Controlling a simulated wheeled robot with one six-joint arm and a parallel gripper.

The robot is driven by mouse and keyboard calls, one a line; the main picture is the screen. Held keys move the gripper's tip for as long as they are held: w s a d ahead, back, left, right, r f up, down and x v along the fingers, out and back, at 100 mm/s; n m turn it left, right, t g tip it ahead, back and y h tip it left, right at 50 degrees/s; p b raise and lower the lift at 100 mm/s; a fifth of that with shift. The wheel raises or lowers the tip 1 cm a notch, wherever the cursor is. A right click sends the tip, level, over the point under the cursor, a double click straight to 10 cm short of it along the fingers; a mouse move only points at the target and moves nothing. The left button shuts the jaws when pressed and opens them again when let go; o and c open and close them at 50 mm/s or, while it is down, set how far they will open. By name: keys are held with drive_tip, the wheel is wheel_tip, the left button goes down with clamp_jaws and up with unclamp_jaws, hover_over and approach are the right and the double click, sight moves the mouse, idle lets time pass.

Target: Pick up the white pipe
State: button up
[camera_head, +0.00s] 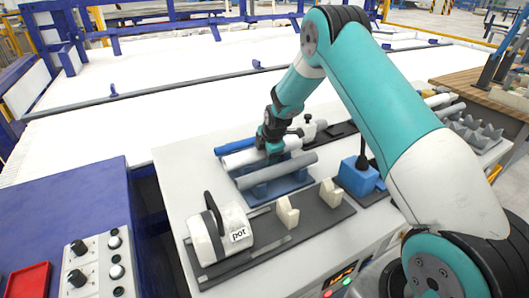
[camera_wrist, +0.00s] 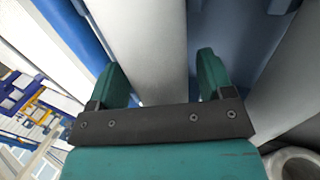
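The white pipe (camera_head: 240,160) lies on a blue rack (camera_head: 280,186), between a blue pipe (camera_head: 236,146) behind and a grey pipe (camera_head: 278,169) in front. My gripper (camera_head: 270,150) is down over the middle of the white pipe and hides part of it. In the wrist view, the white pipe (camera_wrist: 150,45) runs between the two fingers of my gripper (camera_wrist: 160,82). The fingers are apart. A gap shows between the pipe and the right finger; the left finger overlaps the pipe's left edge, and I cannot tell whether it touches.
A white cylinder fixture marked "pot" (camera_head: 222,234) stands at the front left. A blue block (camera_head: 357,177) stands right of the rack, close under my arm. The control panel (camera_head: 98,262) is at the lower left. The table's left back area is clear.

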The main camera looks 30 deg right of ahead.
drive_tip(key=c, duration=0.8)
drive_tip(key=shift+r, duration=0.15)
